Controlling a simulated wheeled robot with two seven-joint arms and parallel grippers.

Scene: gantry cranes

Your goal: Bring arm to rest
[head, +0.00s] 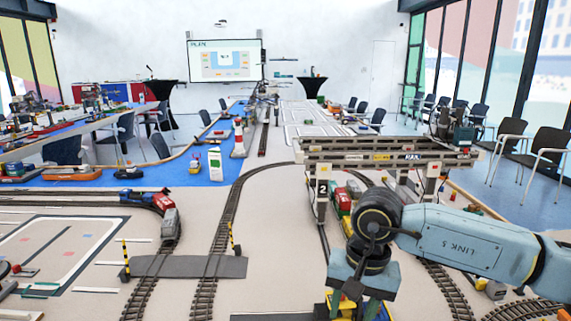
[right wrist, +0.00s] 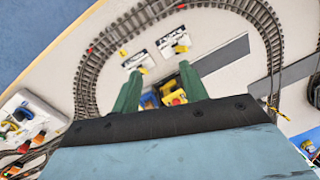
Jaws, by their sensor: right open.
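My right arm enters the head view from the right, blue-grey and marked LINK 5. Its gripper (head: 360,300) points down at the bottom edge, where its fingertips are partly cut off. In the right wrist view the two green fingers of my right gripper (right wrist: 160,72) are spread apart, with nothing clamped between them. A yellow toy piece (right wrist: 174,98) shows between the fingers, in a small group with a blue one; its distance from them is hard to tell. My left arm is not in view.
A grey gantry crane (head: 385,158) stands just behind my right arm. A curved track loop (right wrist: 92,62) surrounds the space under the gripper. A dark crossing plate (head: 185,266) with striped posts lies to the left. A white tray (right wrist: 30,120) of toys is at the table edge.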

